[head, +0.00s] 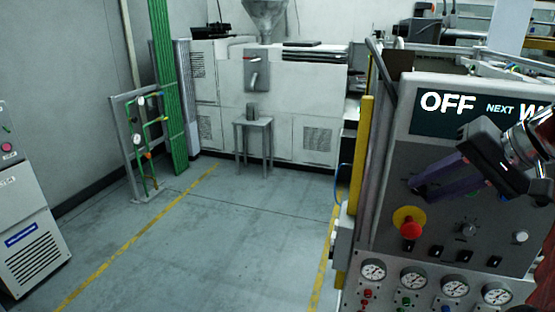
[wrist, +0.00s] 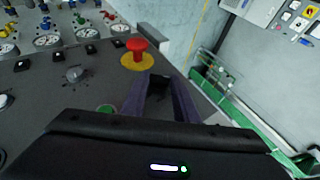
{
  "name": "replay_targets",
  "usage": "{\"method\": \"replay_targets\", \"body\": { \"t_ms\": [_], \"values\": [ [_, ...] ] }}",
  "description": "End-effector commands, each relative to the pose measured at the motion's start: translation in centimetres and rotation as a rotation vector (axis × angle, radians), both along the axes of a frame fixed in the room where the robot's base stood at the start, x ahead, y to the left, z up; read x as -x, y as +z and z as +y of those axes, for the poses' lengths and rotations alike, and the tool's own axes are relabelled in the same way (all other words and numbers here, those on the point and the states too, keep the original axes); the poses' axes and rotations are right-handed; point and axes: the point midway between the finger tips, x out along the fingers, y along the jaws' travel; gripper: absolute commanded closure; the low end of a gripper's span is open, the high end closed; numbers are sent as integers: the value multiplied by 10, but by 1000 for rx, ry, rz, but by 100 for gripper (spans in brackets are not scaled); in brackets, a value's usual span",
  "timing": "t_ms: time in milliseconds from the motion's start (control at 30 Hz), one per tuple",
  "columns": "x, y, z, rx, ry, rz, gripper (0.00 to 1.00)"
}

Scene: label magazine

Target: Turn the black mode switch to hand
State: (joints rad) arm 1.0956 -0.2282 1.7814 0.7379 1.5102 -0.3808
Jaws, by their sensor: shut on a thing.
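The black mode switch (wrist: 158,87) shows in the wrist view as a dark piece between the two purple fingers of my gripper (wrist: 158,98). The fingers are shut on it, one on each side, and hide much of it. In the head view my gripper (head: 418,189) reaches from the right to the left part of the grey control panel (head: 388,150), above the red emergency button. The switch's pointing direction and its markings cannot be made out. The display (head: 470,112) at the panel's top reads "OFF", then "NEXT" and a cut-off word starting with W.
A red mushroom button on a yellow disc (head: 409,224) sits just below my gripper; it also shows in the wrist view (wrist: 137,54). A grey knob (head: 468,230), small black switches and a row of gauges (head: 413,279) lie lower. Open floor (head: 230,230) is to the left.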

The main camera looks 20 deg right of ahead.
Motion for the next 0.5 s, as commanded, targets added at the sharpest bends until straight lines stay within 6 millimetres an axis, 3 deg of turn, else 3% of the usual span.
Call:
{"method": "replay_targets", "body": {
  "t_ms": [500],
  "values": [
    [7, -14, -9, -344, -6, -223, 95]
  ]
}}
